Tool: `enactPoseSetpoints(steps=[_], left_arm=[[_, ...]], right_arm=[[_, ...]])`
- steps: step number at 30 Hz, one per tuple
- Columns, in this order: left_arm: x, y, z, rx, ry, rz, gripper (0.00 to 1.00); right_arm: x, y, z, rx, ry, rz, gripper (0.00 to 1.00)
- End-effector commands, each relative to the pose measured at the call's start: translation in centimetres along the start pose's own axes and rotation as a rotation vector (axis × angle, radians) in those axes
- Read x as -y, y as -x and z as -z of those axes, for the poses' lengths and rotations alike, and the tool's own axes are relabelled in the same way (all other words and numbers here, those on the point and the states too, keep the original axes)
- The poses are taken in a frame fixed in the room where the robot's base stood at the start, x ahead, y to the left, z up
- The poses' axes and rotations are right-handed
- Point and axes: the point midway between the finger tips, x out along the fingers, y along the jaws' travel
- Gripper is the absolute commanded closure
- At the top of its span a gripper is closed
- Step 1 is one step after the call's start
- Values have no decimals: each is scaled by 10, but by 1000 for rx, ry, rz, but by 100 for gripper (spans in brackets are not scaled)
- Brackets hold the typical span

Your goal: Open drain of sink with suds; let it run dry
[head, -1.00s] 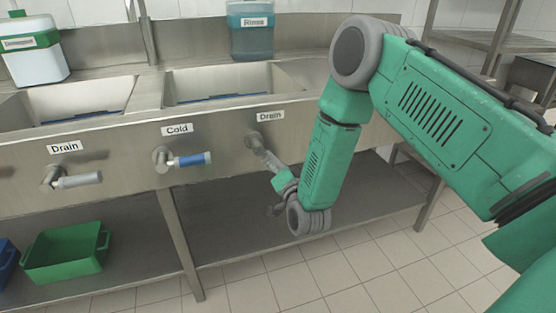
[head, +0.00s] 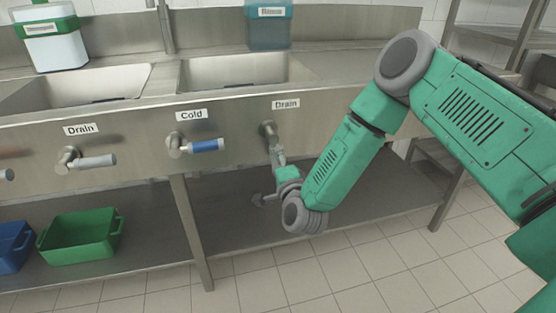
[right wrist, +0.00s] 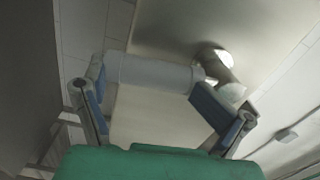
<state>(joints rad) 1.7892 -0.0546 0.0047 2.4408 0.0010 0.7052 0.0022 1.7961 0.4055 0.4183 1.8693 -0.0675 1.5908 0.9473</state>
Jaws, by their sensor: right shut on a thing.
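The right drain handle (head: 274,145) hangs from its valve below the right "Drain" label (head: 286,104), pointing mostly downward. My right gripper (head: 280,172) is shut on this grey handle, and my arm reaches it from the right. In the right wrist view, the grey cylindrical handle (right wrist: 155,73) lies between the two blue-padded fingers. The right sink (head: 245,76) is above it; no suds can be made out inside. The left sink (head: 75,90) shows a dark strip low in its basin, and its bottom is hidden. My left gripper is out of view.
A blue-handled "Cold" valve (head: 205,146) and another grey drain handle (head: 95,162) stick out to the left. Green (head: 80,240) and blue (head: 12,246) bins stand on the lower shelf (head: 330,208). A table leg (head: 190,235) stands left of my gripper.

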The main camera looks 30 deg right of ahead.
Motion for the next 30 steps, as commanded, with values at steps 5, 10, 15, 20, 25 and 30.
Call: enactPoseSetpoints(steps=[5, 10, 15, 20, 25, 30], left_arm=[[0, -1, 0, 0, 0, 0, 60], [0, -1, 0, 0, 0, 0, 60], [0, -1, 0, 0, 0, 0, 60], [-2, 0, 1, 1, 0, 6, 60], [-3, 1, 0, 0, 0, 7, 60], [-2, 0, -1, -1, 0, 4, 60]], right_arm=[[-3, -7, 10, -27, -3, -4, 71], [-4, -7, 10, -27, -2, -4, 71], [-4, -7, 10, -27, -1, -5, 10], [-4, -5, 10, -26, -1, -5, 10], [-4, 15, 9, -23, -1, -6, 10], [1, 55, 3, -15, 1, 0, 10]])
